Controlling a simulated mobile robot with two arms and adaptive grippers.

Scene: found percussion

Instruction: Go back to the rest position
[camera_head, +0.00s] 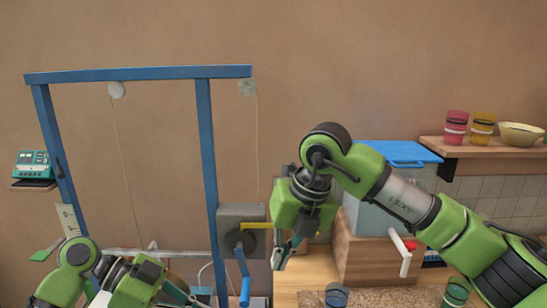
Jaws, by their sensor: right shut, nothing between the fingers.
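My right gripper (284,256) hangs from the green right arm near the middle of the view, pointing down. It is shut and holds nothing. It is in front of the wooden counter and to the right of a grey box with a blue crank. My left gripper (185,295) is low at the bottom left, partly cut off by the frame edge. Its fingers are small and partly hidden, so I cannot tell whether they are open or shut.
A blue frame (207,145) with hanging cords stands at left. The grey crank box (241,229) is by its post. A blue-lidded container (400,153) stands behind my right arm. A shelf (485,153) holds cups and a bowl (520,134). A glass (336,296) stands low.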

